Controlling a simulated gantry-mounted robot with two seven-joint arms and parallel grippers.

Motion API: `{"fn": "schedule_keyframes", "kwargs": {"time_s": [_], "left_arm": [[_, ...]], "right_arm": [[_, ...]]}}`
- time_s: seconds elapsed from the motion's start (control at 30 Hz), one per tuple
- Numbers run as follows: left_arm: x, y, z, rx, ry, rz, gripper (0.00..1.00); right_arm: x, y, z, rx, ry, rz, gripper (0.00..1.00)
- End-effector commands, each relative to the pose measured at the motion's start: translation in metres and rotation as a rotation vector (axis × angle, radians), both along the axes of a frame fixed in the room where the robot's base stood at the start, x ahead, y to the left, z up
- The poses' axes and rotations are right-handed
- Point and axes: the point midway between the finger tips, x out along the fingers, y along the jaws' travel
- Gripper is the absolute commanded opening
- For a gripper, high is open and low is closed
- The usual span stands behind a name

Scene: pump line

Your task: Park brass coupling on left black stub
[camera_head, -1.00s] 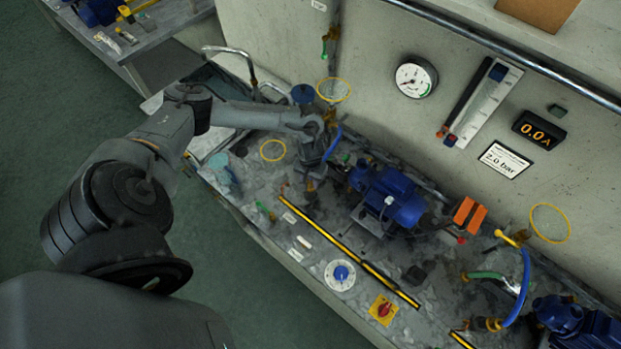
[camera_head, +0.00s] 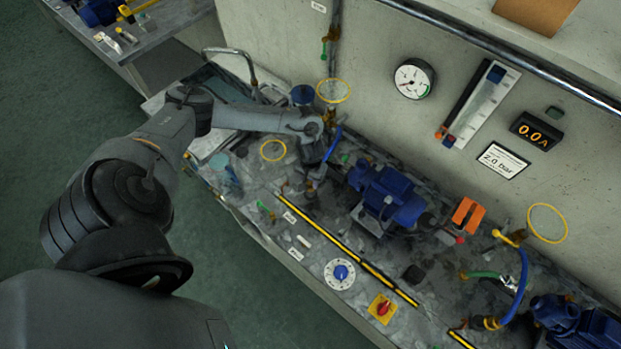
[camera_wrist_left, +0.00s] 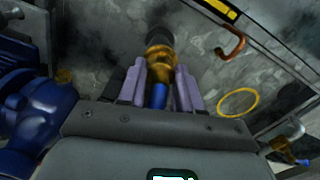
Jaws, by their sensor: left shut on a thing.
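My left gripper (camera_head: 312,179) is low over the bench, left of the blue pump (camera_head: 388,198). In the left wrist view, my left gripper (camera_wrist_left: 160,82) is shut on the brass coupling (camera_wrist_left: 160,60), with a blue hose (camera_wrist_left: 158,95) between the fingers behind it. A dark round end, seemingly the black stub (camera_wrist_left: 160,36), is in line with the coupling's far end. I cannot tell whether they touch or overlap. In the head view the blue hose (camera_head: 333,146) rises beside my wrist, and the coupling is too small to make out. My right gripper is out of view.
The blue pump body (camera_wrist_left: 38,115) is close on the left in the wrist view. A copper-coloured hook (camera_wrist_left: 233,45) and a yellow ring (camera_wrist_left: 238,102) lie to the right. A black-yellow strip (camera_head: 350,250) runs along the bench. A tap (camera_head: 240,56) and sink stand behind my forearm.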

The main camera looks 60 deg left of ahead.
Motion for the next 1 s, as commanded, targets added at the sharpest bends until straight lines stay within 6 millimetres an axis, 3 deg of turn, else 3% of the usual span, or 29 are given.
{"fn": "schedule_keyframes", "kwargs": {"time_s": [1.0], "left_arm": [[0.0007, 0.0001, 0.0014, 0.0, 0.0, 0.001, 0.02]], "right_arm": [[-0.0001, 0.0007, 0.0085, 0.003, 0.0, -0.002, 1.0]]}}
